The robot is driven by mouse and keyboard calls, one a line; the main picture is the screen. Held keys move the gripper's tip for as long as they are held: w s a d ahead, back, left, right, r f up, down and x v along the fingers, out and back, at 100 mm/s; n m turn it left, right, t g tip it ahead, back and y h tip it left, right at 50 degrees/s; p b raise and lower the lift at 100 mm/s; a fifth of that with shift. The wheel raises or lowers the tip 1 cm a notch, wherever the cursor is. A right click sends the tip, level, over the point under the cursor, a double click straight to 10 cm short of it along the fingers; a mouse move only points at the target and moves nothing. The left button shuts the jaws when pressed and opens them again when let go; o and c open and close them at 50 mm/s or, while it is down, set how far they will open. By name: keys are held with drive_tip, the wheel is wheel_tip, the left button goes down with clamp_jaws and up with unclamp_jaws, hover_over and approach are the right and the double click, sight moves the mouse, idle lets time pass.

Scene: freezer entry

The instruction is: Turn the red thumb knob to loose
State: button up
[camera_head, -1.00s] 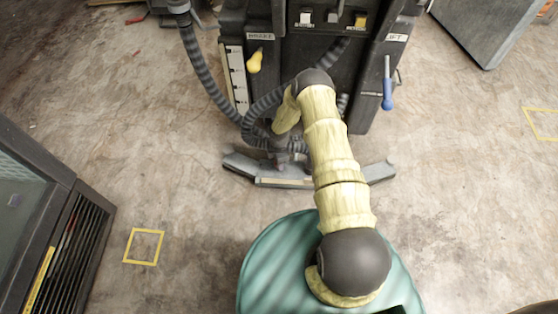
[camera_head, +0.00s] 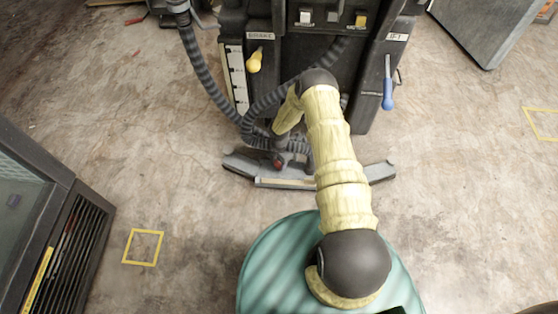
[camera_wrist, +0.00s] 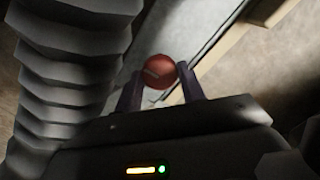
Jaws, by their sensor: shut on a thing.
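The red thumb knob (camera_wrist: 160,72) is a round red disc with a pale mark on its face. In the wrist view it sits between the two dark fingers of my gripper (camera_wrist: 160,88), which are shut on it. In the head view the knob (camera_head: 279,163) is a small red spot low on the dark machine, above its grey foot bar. My gripper is mostly hidden there behind my arm and the hose.
A ribbed grey hose (camera_head: 205,75) loops close beside my gripper and fills the left of the wrist view (camera_wrist: 65,80). The machine (camera_head: 300,60) carries a yellow handle (camera_head: 254,61) and a blue lever (camera_head: 387,88). Open concrete floor lies on both sides.

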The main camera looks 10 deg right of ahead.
drive_tip(key=shift+d, duration=0.2)
drive_tip(key=o, duration=1)
drive_tip(key=shift+a, duration=0.1)
drive_tip(key=shift+c, duration=0.2)
wheel_tip(320, 180, up, 17)
drive_tip(key=p, duration=0.7)
drive_tip(key=shift+r+p, duration=0.2)
drive_tip(key=shift+p, duration=0.1)
